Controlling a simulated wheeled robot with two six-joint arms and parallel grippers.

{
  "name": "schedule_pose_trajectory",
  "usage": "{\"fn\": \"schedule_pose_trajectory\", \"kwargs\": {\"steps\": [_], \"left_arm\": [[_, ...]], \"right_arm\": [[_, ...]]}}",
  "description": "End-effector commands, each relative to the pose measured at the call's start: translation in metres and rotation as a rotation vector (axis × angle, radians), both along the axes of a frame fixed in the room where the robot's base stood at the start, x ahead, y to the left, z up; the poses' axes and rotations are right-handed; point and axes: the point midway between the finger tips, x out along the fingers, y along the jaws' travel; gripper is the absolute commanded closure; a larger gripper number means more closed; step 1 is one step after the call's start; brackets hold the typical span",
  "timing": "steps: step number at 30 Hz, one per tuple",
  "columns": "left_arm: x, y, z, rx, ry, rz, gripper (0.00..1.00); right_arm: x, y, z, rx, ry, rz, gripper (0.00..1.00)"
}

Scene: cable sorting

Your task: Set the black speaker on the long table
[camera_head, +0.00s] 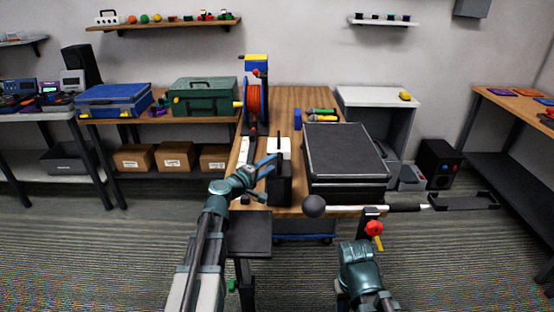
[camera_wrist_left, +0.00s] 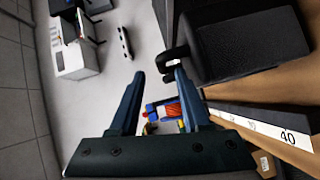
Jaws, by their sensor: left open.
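A black box-shaped unit (camera_head: 279,187), which looks like a speaker, stands upright at the front left of the wooden table (camera_head: 288,98). My left gripper (camera_head: 273,166) is just left of it, open, with blue fingers. In the left wrist view its fingers (camera_wrist_left: 159,74) are apart and the gap looks empty; a dark boxy body (camera_wrist_left: 240,48) lies right of the fingertips, and I cannot tell whether they touch. Another tall black speaker (camera_head: 80,64) stands at the far left. My right arm is at the lower right; its gripper is not clear.
A black flat case (camera_head: 340,155) fills the table's front right. A pale rod with a black ball (camera_head: 314,206) crosses before it. A cable reel (camera_head: 255,100) stands behind. A black cabinet (camera_head: 438,164) is on the floor at right. Blue (camera_head: 113,100) and green cases (camera_head: 203,97) occupy the left table.

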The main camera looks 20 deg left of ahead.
Motion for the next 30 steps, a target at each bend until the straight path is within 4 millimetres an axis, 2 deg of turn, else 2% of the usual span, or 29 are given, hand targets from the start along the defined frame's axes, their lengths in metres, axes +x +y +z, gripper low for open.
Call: {"fn": "schedule_pose_trajectory", "kwargs": {"steps": [1,6,12,30], "left_arm": [[-0.014,0.003,0.002,0.0,0.0,0.002,0.53],[-0.041,0.014,0.005,-0.001,0.001,0.002,0.53],[-0.059,0.021,0.007,0.0,0.0,0.001,0.53],[-0.062,0.022,0.007,0.0,0.0,-0.001,0.53]], "right_arm": [[0.0,0.0,0.002,0.0,0.0,0.0,0.5],[0.0,0.0,0.005,0.0,0.0,0.0,0.5],[0.0,0.0,0.007,0.0,0.0,0.0,0.5],[0.0,0.0,0.007,0.0,0.0,0.0,0.5]]}}
